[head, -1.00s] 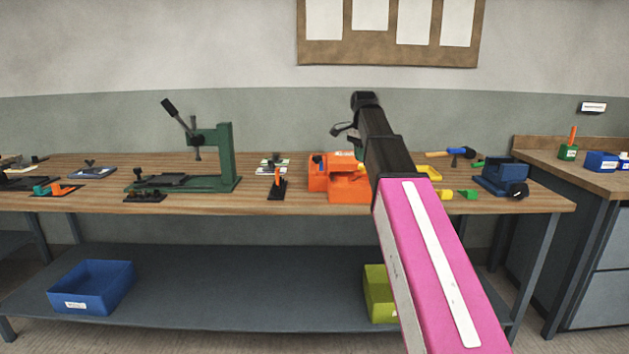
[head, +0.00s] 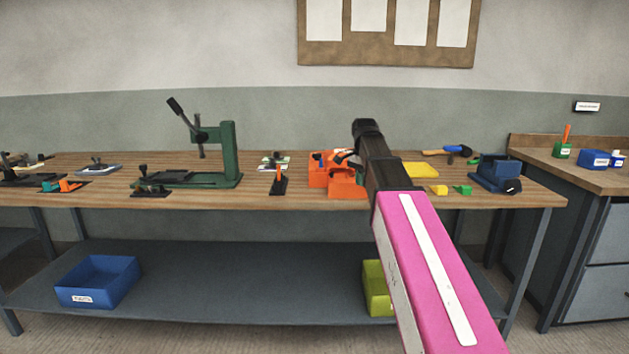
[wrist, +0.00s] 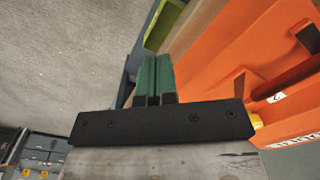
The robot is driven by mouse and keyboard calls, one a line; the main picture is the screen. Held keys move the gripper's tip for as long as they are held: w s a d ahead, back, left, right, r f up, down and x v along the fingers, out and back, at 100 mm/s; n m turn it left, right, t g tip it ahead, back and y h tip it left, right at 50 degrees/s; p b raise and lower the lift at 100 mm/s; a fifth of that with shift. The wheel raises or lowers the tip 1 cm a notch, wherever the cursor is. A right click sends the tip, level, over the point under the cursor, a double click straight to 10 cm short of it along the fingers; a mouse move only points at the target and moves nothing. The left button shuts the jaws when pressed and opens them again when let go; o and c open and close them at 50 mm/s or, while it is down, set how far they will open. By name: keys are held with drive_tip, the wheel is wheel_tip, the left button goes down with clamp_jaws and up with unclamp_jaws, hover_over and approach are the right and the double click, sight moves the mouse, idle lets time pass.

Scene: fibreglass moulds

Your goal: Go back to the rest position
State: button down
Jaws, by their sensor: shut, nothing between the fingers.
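My pink and black arm (head: 430,260) reaches from the lower right up over the bench in the head view. My gripper (wrist: 156,70) shows in the wrist view as two green fingers side by side beyond a black bar, shut and empty. In the head view, the gripper is mostly hidden behind the black wrist, close to the orange bins (head: 347,184). An orange bin (wrist: 240,70) also fills the right side of the wrist view, apart from the fingers.
The wooden bench (head: 225,200) carries a green lever press (head: 228,150), a dark blue vise (head: 494,172), a yellow tray (head: 420,170) and small clamps. A blue bin (head: 97,282) and a yellow-green bin (head: 377,290) sit on the lower shelf. A side cabinet (head: 585,240) stands at right.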

drive_tip(key=s+d+f+n, duration=0.1)
drive_tip(key=s+f+n, duration=0.2)
drive_tip(key=s+f, duration=0.4)
drive_tip(key=s+d+f+n, duration=0.1)
drive_tip(key=s+f+n, duration=0.2)
drive_tip(key=f, duration=1.5)
drive_tip(key=s+d+f+n, duration=0.1)
drive_tip(key=s+f+n, duration=0.3)
drive_tip(key=s+f, duration=0.7)
drive_tip(key=shift+f, duration=0.7)
